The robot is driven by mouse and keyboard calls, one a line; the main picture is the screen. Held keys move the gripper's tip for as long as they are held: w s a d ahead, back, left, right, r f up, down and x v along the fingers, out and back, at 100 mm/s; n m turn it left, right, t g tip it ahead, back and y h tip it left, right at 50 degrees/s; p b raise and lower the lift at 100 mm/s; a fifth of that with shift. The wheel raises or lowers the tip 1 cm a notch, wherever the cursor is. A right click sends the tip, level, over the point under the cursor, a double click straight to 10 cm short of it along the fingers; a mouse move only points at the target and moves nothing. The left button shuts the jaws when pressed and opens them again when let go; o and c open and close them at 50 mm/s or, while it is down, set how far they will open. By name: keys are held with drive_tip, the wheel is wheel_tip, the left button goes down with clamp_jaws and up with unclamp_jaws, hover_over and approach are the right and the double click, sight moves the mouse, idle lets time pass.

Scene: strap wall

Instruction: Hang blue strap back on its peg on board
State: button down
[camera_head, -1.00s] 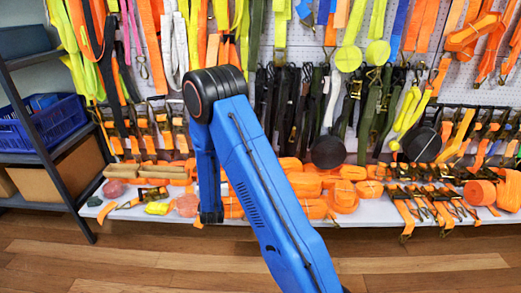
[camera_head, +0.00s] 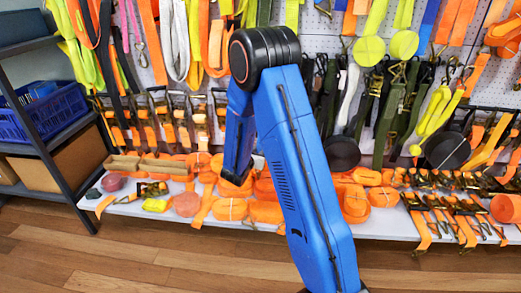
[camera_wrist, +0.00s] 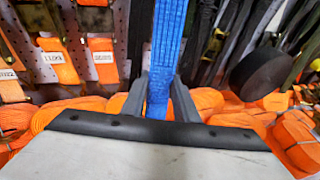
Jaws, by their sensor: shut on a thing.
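In the wrist view my gripper (camera_wrist: 159,88) is shut on a blue strap (camera_wrist: 168,40), a flat woven band. The strap runs up from between the two grey fingers and out of the top of the picture. Its lower part is hidden by the gripper body. In the head view my arm hides the gripper and the held strap. The white perforated board (camera_head: 325,28) stands behind my arm, crowded with hanging straps. Another blue band (camera_head: 429,22) hangs high on its right part. I cannot tell which peg is the blue strap's.
A white low shelf (camera_head: 385,228) below the board holds orange strap rolls (camera_head: 231,209) and ratchet buckles. Dark straps and a round black disc (camera_head: 341,153) hang close to my gripper's side. A dark rack with a blue basket (camera_head: 50,117) stands at left. The wooden floor in front is clear.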

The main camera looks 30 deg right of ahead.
drive_tip(key=w+d+f, duration=0.2)
drive_tip(key=w+d, duration=0.3)
drive_tip(key=w, duration=0.3)
drive_tip(key=shift+d, duration=0.15)
idle(1.3)
idle(0.7)
drive_tip(key=c, duration=1.3)
unclamp_jaws()
drive_tip(key=shift+f, duration=0.1)
